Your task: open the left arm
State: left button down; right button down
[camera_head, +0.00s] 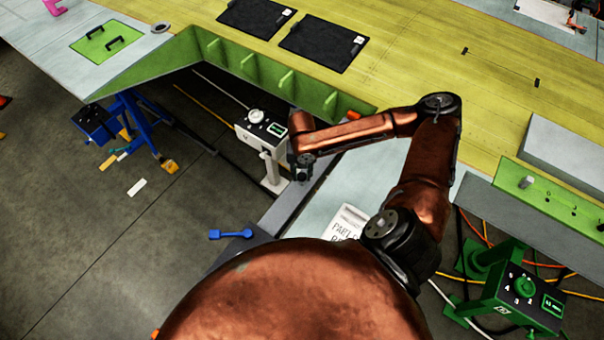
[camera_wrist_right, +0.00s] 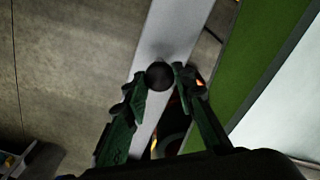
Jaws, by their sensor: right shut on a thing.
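My right gripper (camera_head: 303,168) shows in the head view at the end of the copper arm, beside the grey beam (camera_head: 283,212) under the green-edged panel. In the right wrist view its dark green fingers (camera_wrist_right: 160,85) are shut on a dark round knob (camera_wrist_right: 159,73). The knob lies over a pale grey bar (camera_wrist_right: 172,30), which runs diagonally; how they are joined is hidden. I cannot tell for certain which part is the left arm. My left gripper is not in view.
A white control box (camera_head: 262,126) on a post stands just left of my right gripper. A green control box (camera_head: 527,296) stands at lower right among cables. A blue handle-like part (camera_head: 231,234) sticks out left of the beam. Open floor (camera_head: 110,240) lies at left.

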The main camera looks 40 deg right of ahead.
dwell(0.3)
jog(key=shift+s+a, duration=0.15)
jog(key=shift+a, duration=0.3)
jog(key=p, duration=0.3)
send_over(287, 203)
jog(key=d, duration=0.1)
jog(key=shift+d, duration=0.1)
jog(key=shift+a+p, duration=0.3)
jog(key=shift+a, duration=0.3)
jog(key=c, duration=1.6)
grip_release()
jog(key=shift+r, duration=0.1)
